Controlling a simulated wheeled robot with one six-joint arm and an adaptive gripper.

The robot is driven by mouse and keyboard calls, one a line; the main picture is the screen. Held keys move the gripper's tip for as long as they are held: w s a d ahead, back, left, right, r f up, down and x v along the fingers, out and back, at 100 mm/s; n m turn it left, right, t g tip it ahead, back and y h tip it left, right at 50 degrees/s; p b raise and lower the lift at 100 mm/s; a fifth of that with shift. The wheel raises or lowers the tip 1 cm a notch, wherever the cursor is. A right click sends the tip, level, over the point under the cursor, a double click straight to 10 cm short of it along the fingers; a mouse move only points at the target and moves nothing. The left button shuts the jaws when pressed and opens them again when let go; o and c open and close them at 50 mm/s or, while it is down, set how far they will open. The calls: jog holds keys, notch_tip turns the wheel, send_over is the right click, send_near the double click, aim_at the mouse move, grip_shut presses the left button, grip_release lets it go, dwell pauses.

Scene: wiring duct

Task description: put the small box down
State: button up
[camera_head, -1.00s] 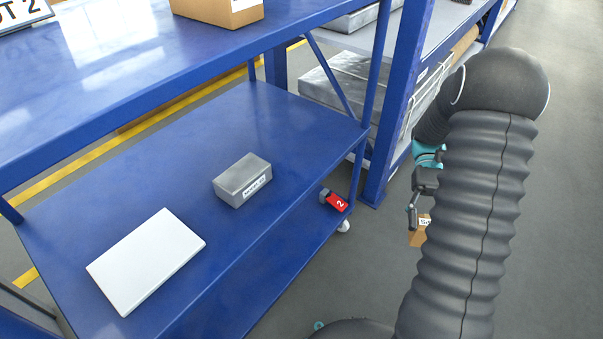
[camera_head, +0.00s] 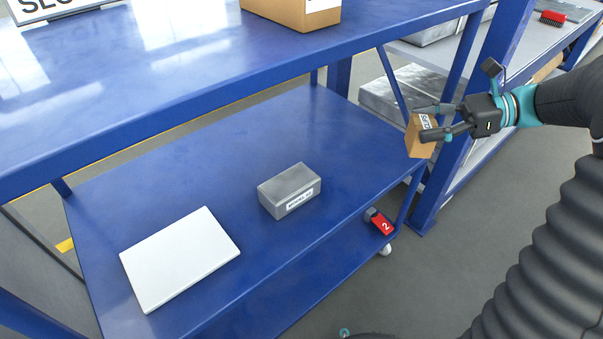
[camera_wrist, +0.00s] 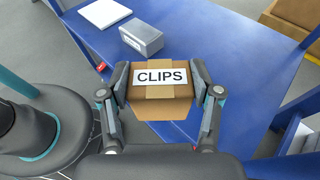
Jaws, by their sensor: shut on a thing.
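The small box (camera_head: 420,139) is brown cardboard with a white label. In the wrist view the small box (camera_wrist: 160,92) shows the label "CLIPS". My gripper (camera_head: 432,122) is shut on it, with one finger on each side, and my gripper (camera_wrist: 160,88) also shows in the wrist view. In the head view the box is held in the air in front of the blue cart's right corner post, tilted slightly. Its underside is hidden in the wrist view.
The blue cart's lower shelf (camera_head: 200,155) carries a grey labelled box (camera_head: 289,190) and a white flat panel (camera_head: 180,258). The upper shelf (camera_head: 150,80) holds a larger cardboard box (camera_head: 292,12). Shelf space around the grey box is clear.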

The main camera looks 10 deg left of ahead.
jog(key=shift+w+a+f+b, duration=0.45)
jog(key=shift+w+a+f, duration=0.35)
jog(key=shift+a+f, duration=1)
jog(key=shift+w+a+f+b, duration=0.4)
jog(key=shift+w+a+f, duration=0.45)
jog(key=shift+a+f, duration=0.9)
jog(key=shift+w+a+f+b, duration=0.45)
jog(key=shift+w+a+f, duration=0.35)
jog(key=shift+a+f, duration=1)
jog(key=shift+d+f, duration=0.15)
jog(key=shift+f, duration=0.1)
jog(key=o, duration=1.1)
jog(key=shift+o, duration=0.2)
jog(key=shift+r, duration=0.15)
